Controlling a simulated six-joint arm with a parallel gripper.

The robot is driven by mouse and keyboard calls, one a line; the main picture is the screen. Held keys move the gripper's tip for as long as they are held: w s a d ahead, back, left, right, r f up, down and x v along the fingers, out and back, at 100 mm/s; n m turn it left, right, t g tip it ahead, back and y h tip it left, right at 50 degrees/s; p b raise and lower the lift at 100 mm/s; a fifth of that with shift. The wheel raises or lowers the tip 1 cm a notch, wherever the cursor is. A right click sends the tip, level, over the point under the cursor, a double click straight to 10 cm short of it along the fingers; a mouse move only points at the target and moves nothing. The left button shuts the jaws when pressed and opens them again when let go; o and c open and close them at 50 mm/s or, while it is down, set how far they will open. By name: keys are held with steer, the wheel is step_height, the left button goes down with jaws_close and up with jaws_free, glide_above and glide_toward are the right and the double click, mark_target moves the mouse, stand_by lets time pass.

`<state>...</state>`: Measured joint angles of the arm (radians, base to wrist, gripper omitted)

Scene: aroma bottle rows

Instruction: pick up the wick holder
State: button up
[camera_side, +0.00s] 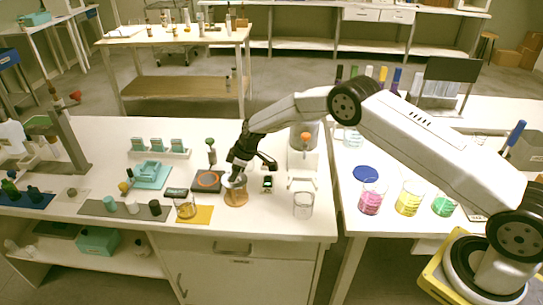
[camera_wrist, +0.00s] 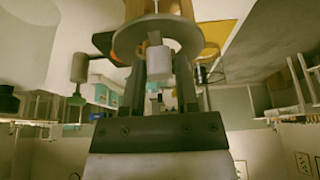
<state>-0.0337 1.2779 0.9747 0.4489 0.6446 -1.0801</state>
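My gripper (camera_side: 238,172) is low over the table, at the rim of a glass beaker with amber contents (camera_side: 236,197). In the wrist view, a small pale cylinder with a thin wick-like line stands between the fingers of my gripper (camera_wrist: 158,85); it looks like the wick holder (camera_wrist: 157,62). The fingers stand apart on either side of the cylinder. I cannot tell whether they touch it. In the side view the gripper hides the cylinder.
A dark square plate with an orange ring (camera_side: 209,181) is left of the beaker. Another beaker stands on a yellow mat (camera_side: 203,215). An empty glass beaker (camera_side: 303,206) and a white stand device (camera_side: 302,160) are to the right. Pink, yellow and green beakers (camera_side: 409,200) stand farther right.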

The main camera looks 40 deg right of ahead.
jaws_close()
steer(key=shift+r, duration=0.1)
steer(key=shift+r, duration=1.65)
steer(key=s+d+r, duration=0.1)
steer(key=s+r, duration=0.8)
steer(key=s, duration=0.5)
steer(key=shift+d+r, duration=0.15)
steer(key=shift+r, duration=0.1)
